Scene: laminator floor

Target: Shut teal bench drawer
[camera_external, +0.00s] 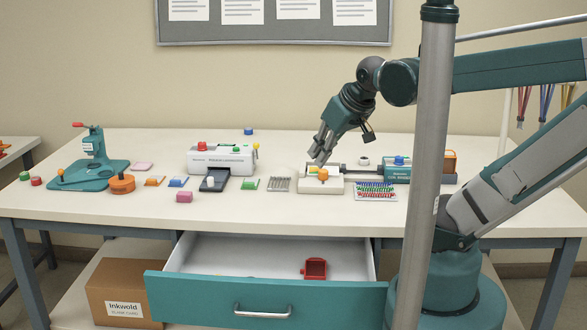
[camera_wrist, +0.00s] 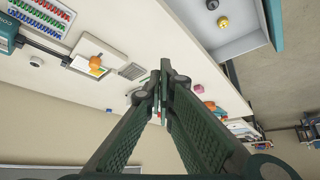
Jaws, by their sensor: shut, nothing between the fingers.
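The teal bench drawer (camera_external: 200,297) is pulled well out from under the white bench top, and its white inside shows. A silver bar handle (camera_external: 263,314) is on its teal front. A red holder (camera_external: 316,268) sits inside toward the right. In the wrist view the white drawer tray (camera_wrist: 232,42) is at the upper right, with a yellow knob-like thing (camera_wrist: 223,22) in it. My gripper (camera_external: 319,158) is shut and empty above the bench top, behind the drawer and apart from it. Its closed fingers also fill the middle of the wrist view (camera_wrist: 162,75).
A white device with an orange knob (camera_external: 323,174) stands just below my gripper. A white laminator (camera_external: 222,161), a teal press (camera_external: 92,170) and a teal machine (camera_external: 398,173) stand on the bench. A cardboard box (camera_external: 118,285) is left of the drawer. The bench's front strip is clear.

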